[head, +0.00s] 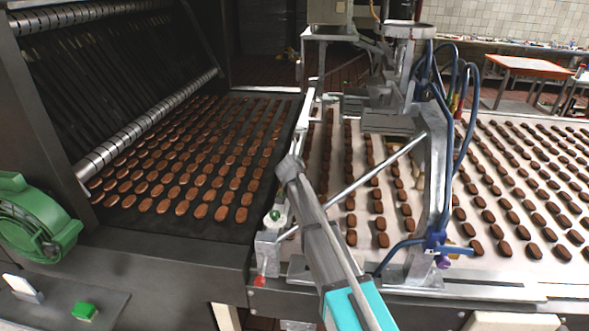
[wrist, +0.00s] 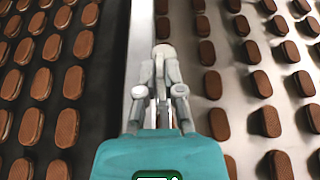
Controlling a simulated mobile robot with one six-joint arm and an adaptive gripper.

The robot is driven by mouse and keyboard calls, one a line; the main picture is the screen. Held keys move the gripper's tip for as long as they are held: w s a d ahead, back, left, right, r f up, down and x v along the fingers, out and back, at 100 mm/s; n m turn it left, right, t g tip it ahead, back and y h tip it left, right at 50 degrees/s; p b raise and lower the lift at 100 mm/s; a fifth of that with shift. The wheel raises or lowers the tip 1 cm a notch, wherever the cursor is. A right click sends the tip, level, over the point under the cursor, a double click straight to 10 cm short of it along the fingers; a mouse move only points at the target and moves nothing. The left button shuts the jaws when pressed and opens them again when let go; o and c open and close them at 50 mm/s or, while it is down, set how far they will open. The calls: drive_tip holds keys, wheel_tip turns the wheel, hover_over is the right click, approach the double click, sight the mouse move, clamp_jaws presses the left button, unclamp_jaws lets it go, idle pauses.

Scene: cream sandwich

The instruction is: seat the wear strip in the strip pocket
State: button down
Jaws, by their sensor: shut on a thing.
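My gripper (wrist: 162,62) shows in the wrist view, above the seam between the dark belt and the pale belt. Its grey fingers are closed together on the wear strip. The strip is almost wholly hidden by the fingers, so its shape and tilt cannot be told. In the head view my arm reaches from the bottom centre up toward the seam, and the gripper's fingertips cannot be made out there. I cannot pick out the strip pocket in either view.
A dark belt (head: 115,225) with rows of brown biscuits lies left. A pale belt (head: 330,190) with more biscuits lies right. A metal depositor frame (head: 438,165) with blue hoses (head: 467,130) stands close right of my arm. A green motor housing (head: 35,222) sits at left.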

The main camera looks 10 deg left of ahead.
drive_tip(key=shift+w+f+b, duration=0.1)
drive_tip(key=shift+f+b, duration=1.35)
drive_tip(key=shift+f, duration=0.25)
drive_tip(key=shift+f, duration=0.1)
drive_tip(key=c, duration=0.8)
unclamp_jaws()
drive_tip(key=shift+s+r, duration=0.25)
drive_tip(key=shift+r, duration=0.05)
drive_tip(key=p+v, duration=0.4)
drive_tip(key=v, duration=0.7)
drive_tip(key=shift+s+r+p, duration=0.1)
drive_tip(key=shift+s+p, duration=0.1)
drive_tip(key=shift+p, duration=0.1)
drive_tip(key=shift+r, duration=0.1)
